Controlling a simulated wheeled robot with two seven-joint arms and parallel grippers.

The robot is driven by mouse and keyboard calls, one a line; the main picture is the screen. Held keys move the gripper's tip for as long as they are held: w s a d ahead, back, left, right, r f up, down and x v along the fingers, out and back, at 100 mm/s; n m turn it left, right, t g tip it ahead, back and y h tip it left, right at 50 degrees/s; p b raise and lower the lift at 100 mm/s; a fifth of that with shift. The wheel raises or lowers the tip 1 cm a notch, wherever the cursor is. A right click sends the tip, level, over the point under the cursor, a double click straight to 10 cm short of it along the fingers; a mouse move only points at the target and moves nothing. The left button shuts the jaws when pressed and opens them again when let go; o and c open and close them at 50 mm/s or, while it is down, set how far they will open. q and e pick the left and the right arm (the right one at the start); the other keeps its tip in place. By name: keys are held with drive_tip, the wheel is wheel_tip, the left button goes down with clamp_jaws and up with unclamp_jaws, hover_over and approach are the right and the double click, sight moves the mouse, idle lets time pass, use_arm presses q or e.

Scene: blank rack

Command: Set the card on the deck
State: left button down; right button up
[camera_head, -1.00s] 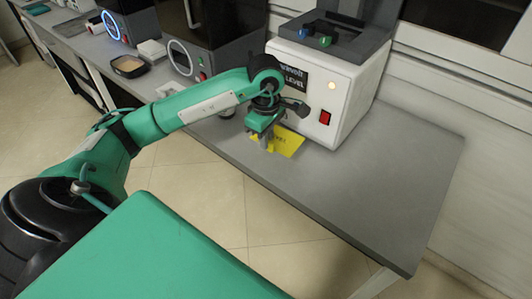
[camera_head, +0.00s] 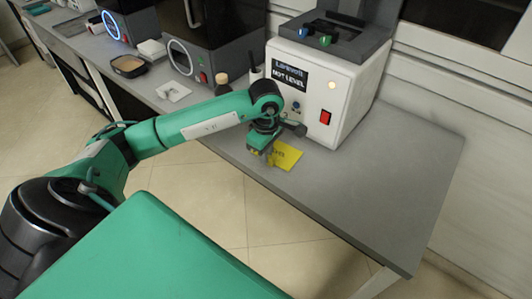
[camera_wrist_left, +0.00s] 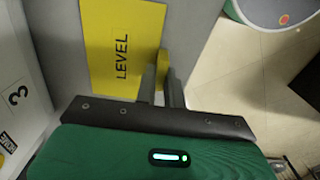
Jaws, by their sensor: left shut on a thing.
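The yellow card (camera_head: 287,156) with dark lettering is at the bench in front of the white machine. It reads "LEVEL" in the left wrist view (camera_wrist_left: 115,55). My left gripper (camera_head: 266,154) is shut on the card's edge; its fingers also show in the left wrist view (camera_wrist_left: 164,78). The gap between card and bench is too small to judge. The white machine (camera_head: 315,100) has a black sign reading "NOT LEVEL" and a dark top (camera_head: 335,30) with blue and green knobs. Nothing is plainly marked as the deck. My right gripper is out of view.
The grey bench (camera_head: 375,190) is clear to the right of the card, up to its right end. Behind my left arm stand a brown-capped bottle (camera_head: 221,83), a white small part (camera_head: 173,91), a dark tray (camera_head: 130,66) and dark machines (camera_head: 215,40).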

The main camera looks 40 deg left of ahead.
use_arm(q)
drive_tip(key=shift+f, duration=0.1)
drive_tip(key=c, duration=1.5)
unclamp_jaws()
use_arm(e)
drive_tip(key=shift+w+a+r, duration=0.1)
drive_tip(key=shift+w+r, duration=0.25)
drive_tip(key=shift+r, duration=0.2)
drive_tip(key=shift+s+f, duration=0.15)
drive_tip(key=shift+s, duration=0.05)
